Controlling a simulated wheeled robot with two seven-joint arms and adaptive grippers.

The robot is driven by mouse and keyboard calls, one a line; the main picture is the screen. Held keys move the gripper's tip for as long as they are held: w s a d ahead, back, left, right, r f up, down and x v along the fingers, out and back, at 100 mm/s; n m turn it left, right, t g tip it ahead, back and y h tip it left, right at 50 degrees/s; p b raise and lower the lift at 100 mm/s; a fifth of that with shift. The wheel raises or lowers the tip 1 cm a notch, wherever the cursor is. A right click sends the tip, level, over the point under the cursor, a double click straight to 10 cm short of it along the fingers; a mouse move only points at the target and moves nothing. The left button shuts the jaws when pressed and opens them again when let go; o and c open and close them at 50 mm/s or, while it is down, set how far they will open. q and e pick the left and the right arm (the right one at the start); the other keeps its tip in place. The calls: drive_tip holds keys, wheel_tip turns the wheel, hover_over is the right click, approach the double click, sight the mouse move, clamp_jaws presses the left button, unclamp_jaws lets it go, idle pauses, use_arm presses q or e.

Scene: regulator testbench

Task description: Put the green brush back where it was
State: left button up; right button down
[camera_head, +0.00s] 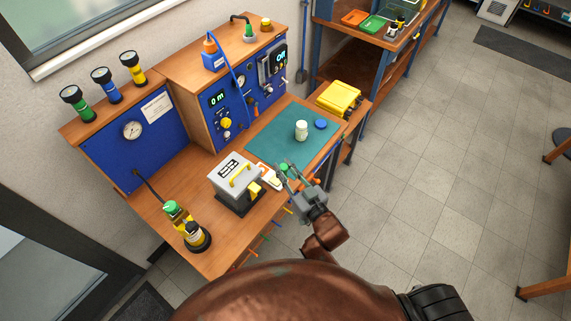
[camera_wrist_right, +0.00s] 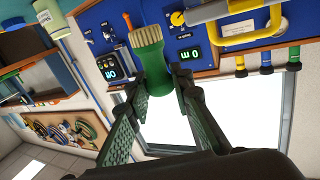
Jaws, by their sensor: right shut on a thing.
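My right gripper (camera_head: 289,176) is shut on the green brush and holds it near the front edge of the workbench, beside the grey box. In the right wrist view the green brush (camera_wrist_right: 152,68) sits between the two fingers, its pale bristles pointing toward the top of the picture. In the head view only a small green part of the brush (camera_head: 284,167) shows by the fingertips. The rest of it is hidden or too small to make out. My left gripper is in no view.
A grey box with a yellow handle (camera_head: 234,174) stands left of the gripper. Behind it, a white bottle (camera_head: 301,130) and a blue lid (camera_head: 320,124) are on the teal mat (camera_head: 265,140). A yellow case (camera_head: 338,97) is at the right end.

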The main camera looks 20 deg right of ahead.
drive_tip(key=shift+n+y, duration=0.5)
drive_tip(key=shift+n, duration=0.3)
drive_tip(key=w+d+f+b, duration=0.1)
drive_tip(key=w+d+f, duration=0.1)
drive_tip(key=w, duration=0.3)
drive_tip(key=w+d+f+b, duration=0.1)
drive_tip(key=w+d+f, duration=0.1)
drive_tip(key=w+f, duration=0.2)
drive_tip(key=w+d+f+b, duration=0.1)
drive_tip(key=w+d+f, duration=0.1)
drive_tip(key=w+f, duration=0.2)
drive_tip(key=shift+w+f+b, duration=0.1)
drive_tip(key=shift+w+b, duration=0.2)
drive_tip(key=shift+w, duration=0.8)
wheel_tip(320, 180, down, 3)
drive_tip(key=shift+w+f+b, duration=0.1)
drive_tip(key=shift+f+b, duration=0.05)
drive_tip(key=shift+b, duration=0.25)
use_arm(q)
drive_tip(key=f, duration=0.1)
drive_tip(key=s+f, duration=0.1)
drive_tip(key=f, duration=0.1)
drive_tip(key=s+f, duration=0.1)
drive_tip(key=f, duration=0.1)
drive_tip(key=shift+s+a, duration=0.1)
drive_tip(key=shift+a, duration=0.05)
use_arm(e)
drive_tip(key=c, duration=1.7)
unclamp_jaws()
